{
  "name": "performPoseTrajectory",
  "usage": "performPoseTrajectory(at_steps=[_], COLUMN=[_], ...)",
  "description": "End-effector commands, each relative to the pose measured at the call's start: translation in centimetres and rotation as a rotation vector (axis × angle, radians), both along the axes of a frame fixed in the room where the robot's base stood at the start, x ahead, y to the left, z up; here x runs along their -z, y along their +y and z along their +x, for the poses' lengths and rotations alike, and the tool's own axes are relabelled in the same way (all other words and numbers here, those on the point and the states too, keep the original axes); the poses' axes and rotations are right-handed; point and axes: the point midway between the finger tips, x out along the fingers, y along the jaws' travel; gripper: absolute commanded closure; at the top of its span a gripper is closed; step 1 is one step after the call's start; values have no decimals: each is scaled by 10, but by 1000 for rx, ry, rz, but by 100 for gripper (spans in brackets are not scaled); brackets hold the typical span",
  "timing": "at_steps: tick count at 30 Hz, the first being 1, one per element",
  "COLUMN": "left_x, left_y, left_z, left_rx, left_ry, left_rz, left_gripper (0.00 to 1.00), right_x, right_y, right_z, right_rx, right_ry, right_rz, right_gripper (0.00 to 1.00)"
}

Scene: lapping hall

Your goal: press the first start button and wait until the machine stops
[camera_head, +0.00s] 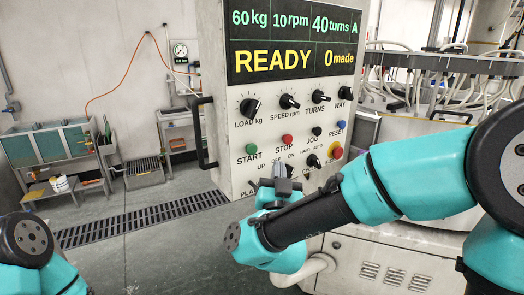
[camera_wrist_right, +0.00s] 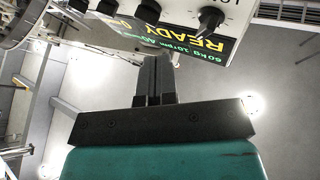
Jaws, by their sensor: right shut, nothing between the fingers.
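The control panel (camera_head: 218,100) stands in the middle of the head view. Its display (camera_head: 292,46) reads 60 kg, 10 rpm, 40 turns A, READY and 0 made. The green START button (camera_head: 251,149) is at the panel's lower left, with the red STOP button (camera_head: 287,139) to its right. My right gripper (camera_head: 280,170) is shut and empty, below and right of START in the picture. I cannot tell its distance from the panel. In the right wrist view its closed fingers (camera_wrist_right: 153,80) point toward the panel, and START is not clearly visible. My left gripper is out of view.
Knobs for load (camera_head: 250,107), speed, turns and way sit under the display. A black handle (camera_head: 203,132) is on the panel's left side. The blue RESET button (camera_head: 341,127) and a red button on yellow (camera_head: 337,153) are at right.

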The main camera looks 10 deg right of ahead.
Motion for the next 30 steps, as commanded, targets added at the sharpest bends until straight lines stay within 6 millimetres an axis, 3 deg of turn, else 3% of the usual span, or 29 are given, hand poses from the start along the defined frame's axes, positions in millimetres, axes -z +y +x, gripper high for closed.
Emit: performPoseTrajectory(at_steps=[17,30], left_x=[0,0], left_y=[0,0], left_z=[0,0], left_rx=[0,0], left_ry=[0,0], left_rz=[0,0], left_gripper=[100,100], right_x=[-7,-6], right_y=[-1,13], right_z=[-1,38], right_rx=[23,24], right_ry=[-17,-16], right_rz=[2,1], right_gripper=[100,100])
